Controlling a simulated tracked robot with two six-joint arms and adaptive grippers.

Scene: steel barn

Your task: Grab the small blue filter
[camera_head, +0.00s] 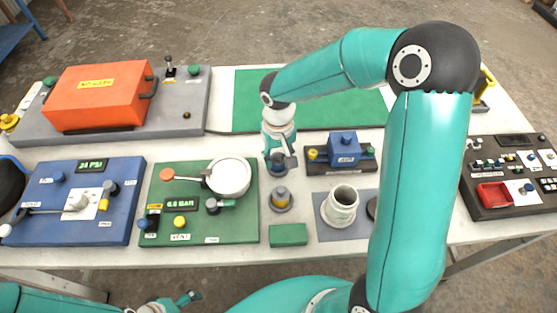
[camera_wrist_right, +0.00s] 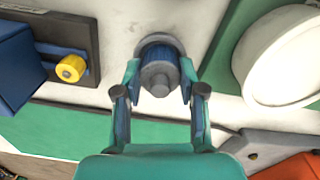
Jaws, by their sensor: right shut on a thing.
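The small blue filter (camera_wrist_right: 157,67) shows in the right wrist view as a short blue cylinder with a grey cap, seen from above. It stands at a dark grey round base. My right gripper (camera_wrist_right: 159,79) is shut on it, one finger on each side. In the head view my right gripper (camera_head: 279,166) points down at the table's middle and largely hides the filter. My left gripper (camera_head: 178,302) is at the bottom edge of the head view, away from the filter; its opening is unclear.
A blue box unit (camera_head: 345,150) is to the right, a white round vessel (camera_head: 230,177) to the left. A white cup (camera_head: 341,206) and green block (camera_head: 289,235) are nearer the front edge.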

